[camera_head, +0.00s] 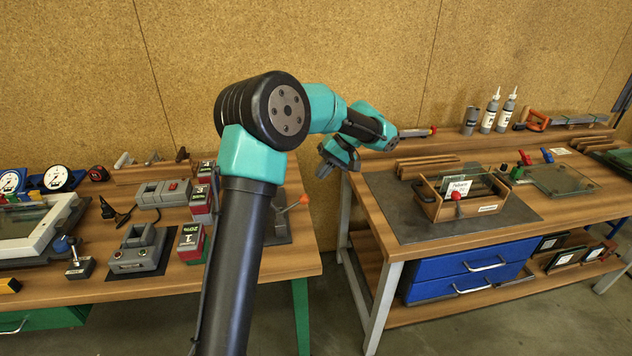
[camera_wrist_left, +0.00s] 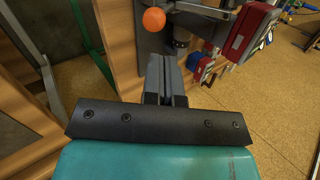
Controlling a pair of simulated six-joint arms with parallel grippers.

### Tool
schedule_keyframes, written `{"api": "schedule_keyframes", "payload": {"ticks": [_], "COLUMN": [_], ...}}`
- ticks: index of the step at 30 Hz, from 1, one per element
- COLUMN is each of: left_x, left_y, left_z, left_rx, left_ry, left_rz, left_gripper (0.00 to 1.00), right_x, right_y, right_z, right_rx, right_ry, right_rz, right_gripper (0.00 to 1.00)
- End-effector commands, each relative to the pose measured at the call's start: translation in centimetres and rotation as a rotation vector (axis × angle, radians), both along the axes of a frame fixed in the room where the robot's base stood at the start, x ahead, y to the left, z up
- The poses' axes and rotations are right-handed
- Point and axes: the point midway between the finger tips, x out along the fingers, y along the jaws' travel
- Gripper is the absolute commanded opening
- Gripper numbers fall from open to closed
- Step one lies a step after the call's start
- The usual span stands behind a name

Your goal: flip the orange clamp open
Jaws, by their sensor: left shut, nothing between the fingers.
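The orange clamp shows in the head view as an orange ball knob (camera_head: 303,200) on a lever over a dark base plate (camera_head: 300,232), at the right end of the left bench. Most of the clamp is hidden behind my left arm. In the left wrist view the round orange knob (camera_wrist_left: 154,19) is near the top, just beyond and a little left of my fingers. My left gripper (camera_head: 325,169) is in the air over the gap between the benches, away from the knob. Its fingers (camera_wrist_left: 165,62) are shut and empty. My right gripper is not in view.
Red and grey boxes (camera_head: 201,202) stand on the left bench beside my arm. A grey fixture (camera_head: 140,250) and a framed panel (camera_head: 35,235) are further left. The right bench holds a wooden box (camera_head: 460,197) on a dark mat. A gap with bare floor separates the benches.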

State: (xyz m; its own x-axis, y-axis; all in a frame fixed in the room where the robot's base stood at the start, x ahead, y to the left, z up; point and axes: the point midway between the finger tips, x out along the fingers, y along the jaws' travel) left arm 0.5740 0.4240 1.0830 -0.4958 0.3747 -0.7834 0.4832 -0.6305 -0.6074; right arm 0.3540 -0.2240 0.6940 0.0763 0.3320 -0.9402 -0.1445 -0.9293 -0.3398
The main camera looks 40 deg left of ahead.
Motion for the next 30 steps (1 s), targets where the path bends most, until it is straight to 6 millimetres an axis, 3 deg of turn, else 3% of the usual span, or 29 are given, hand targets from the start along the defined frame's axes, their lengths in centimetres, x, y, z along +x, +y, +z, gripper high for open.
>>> {"api": "schedule_keyframes", "payload": {"ticks": [6, 13, 25, 30], "left_x": [1.2, 1.5, 1.5, 1.6], "left_y": [-0.6, -0.7, -0.8, -1.5], "left_z": [2.2, 2.8, 2.6, 0.0], "left_rx": [0.0, 0.0, -0.003, -0.058], "left_ry": [-0.001, 0.0, 0.001, 0.0], "left_rz": [0.012, 0.016, 0.014, -0.027], "left_gripper": [0.0, 0.0, 0.0, 0.0], "right_x": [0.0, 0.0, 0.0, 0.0], "right_y": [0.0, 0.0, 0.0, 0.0], "right_z": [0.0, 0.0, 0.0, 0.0], "right_rx": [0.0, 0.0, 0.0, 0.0], "right_ry": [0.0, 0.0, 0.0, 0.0], "right_rz": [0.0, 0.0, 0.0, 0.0], "right_gripper": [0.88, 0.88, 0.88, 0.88]}}
